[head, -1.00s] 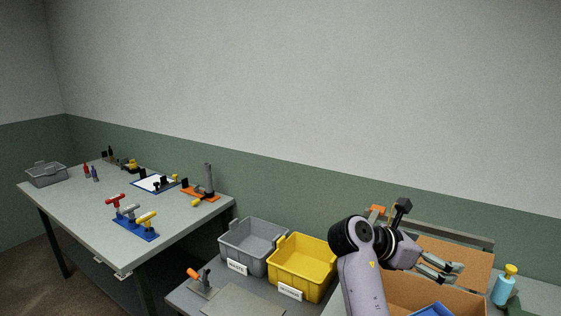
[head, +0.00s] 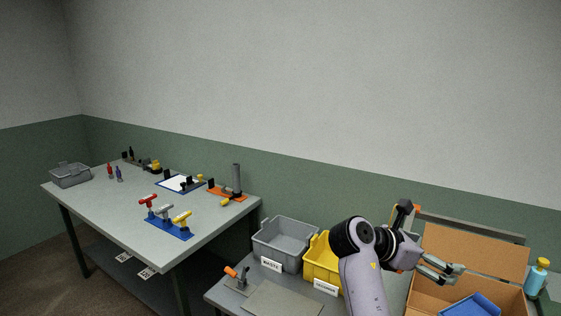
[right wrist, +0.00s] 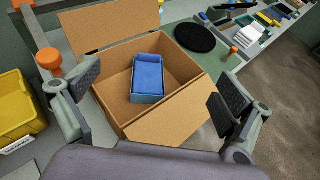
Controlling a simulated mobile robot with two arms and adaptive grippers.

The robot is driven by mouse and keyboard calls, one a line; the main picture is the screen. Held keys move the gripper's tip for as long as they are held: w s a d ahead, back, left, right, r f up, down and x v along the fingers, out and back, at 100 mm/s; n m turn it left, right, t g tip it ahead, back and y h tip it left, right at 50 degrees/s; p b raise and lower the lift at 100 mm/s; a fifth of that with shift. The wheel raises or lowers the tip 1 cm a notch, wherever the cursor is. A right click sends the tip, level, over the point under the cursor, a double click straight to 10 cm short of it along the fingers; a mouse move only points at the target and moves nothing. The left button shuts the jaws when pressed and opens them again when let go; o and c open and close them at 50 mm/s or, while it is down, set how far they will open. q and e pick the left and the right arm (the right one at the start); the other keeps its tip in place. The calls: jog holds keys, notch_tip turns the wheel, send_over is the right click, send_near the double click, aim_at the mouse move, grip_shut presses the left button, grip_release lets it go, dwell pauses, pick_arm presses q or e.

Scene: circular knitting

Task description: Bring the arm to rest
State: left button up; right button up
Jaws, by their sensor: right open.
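My right gripper (head: 440,271) is in the head view at the lower right, in front of an open cardboard box (head: 480,254). In the right wrist view its two fingers (right wrist: 155,95) stand wide apart with nothing between the pads. The cardboard box (right wrist: 111,95) lies beyond the fingers with its flaps open. A blue tray-like container (right wrist: 149,78) with a blue inside sits in the box; it also shows in the head view (head: 470,304). My left gripper is not in view.
A grey bin (head: 284,243) and a yellow bin (head: 322,260) stand left of my right arm. A workbench (head: 120,207) at the left holds a grey basket (head: 70,175) and several tools. A bottle (head: 536,277) stands right of the box. A black disc (right wrist: 194,37) lies beyond it.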

jog(key=s+a+f+m+t+y, duration=0.1)
jog(key=s+f+m+y, duration=0.4)
jog(key=f, duration=0.7)
jog(key=s+a+f+m+y, duration=0.1)
jog(key=s+f+m, duration=0.3)
jog(key=s+f, duration=0.55)
jog(key=s+a+f+m+y, duration=0.3)
jog(key=s+a+m+y, duration=0.15)
jog(key=s, duration=0.45)
jog(key=s+a+f+m+y, duration=0.3)
jog(key=s+a+f+m, duration=0.15)
jog(key=s, duration=0.55)
notch_tip(320, 180, down, 32)
jog(key=s+g+b, duration=0.1)
jog(key=g+b, duration=0.1)
jog(key=b, duration=0.4)
pick_arm(q)
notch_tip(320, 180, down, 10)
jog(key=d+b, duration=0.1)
jog(key=b, duration=0.3)
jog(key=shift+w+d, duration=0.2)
pick_arm(e)
jog(key=s+d+f+g, duration=0.1)
jog(key=s+d+f, duration=0.1)
jog(key=s+f, duration=1.4)
notch_tip(320, 180, down, 4)
jog(key=shift+s+d+r, duration=0.15)
jog(key=shift+s, duration=0.2)
